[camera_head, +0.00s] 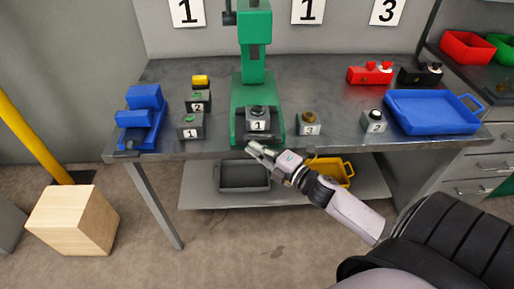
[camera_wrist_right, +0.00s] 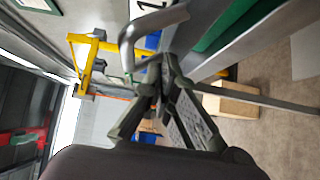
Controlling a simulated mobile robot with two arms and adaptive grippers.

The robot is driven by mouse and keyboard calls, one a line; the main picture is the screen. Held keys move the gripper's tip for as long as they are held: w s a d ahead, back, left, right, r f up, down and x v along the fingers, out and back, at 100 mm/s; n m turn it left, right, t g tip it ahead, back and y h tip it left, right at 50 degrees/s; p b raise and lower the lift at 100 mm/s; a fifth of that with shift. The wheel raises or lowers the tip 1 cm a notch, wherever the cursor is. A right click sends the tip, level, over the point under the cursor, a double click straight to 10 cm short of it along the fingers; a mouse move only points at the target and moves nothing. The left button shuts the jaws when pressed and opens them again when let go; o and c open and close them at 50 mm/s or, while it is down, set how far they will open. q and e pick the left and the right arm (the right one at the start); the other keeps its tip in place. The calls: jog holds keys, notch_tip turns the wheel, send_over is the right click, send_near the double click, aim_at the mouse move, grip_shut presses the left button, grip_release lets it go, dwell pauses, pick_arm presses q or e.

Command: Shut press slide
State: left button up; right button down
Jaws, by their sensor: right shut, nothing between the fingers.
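The green press (camera_head: 254,45) stands at the back middle of the table. At its base, a grey block (camera_head: 258,125) labelled 1 with a dark round top sits on the green slide area. My right gripper (camera_head: 251,149) is shut and empty, just in front of the press base at the table's front edge. In the right wrist view, a grey metal handle (camera_wrist_right: 128,45) is close to the shut fingers (camera_wrist_right: 163,78). I cannot tell whether they touch it. How far out the slide is cannot be judged clearly. My left gripper is out of view.
Small numbered blocks (camera_head: 190,128) stand left and right of the press. A blue fixture (camera_head: 140,118) is at the table's left end, and a blue tray (camera_head: 435,128) at the right. A wooden block (camera_head: 75,220) stands on the floor at left.

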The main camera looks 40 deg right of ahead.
aim_at(260, 131)
jog(key=w+d, duration=0.1)
jog(key=w, duration=0.1)
jog(key=w+d+b, duration=0.1)
jog(key=w+d, duration=0.1)
jog(key=w, duration=0.1)
jog(key=w+d+b, duration=0.1)
jog(key=w, duration=0.1)
jog(key=shift+w+d, duration=0.35)
jog(key=shift+r, duration=0.1)
jog(key=shift+s, duration=0.15)
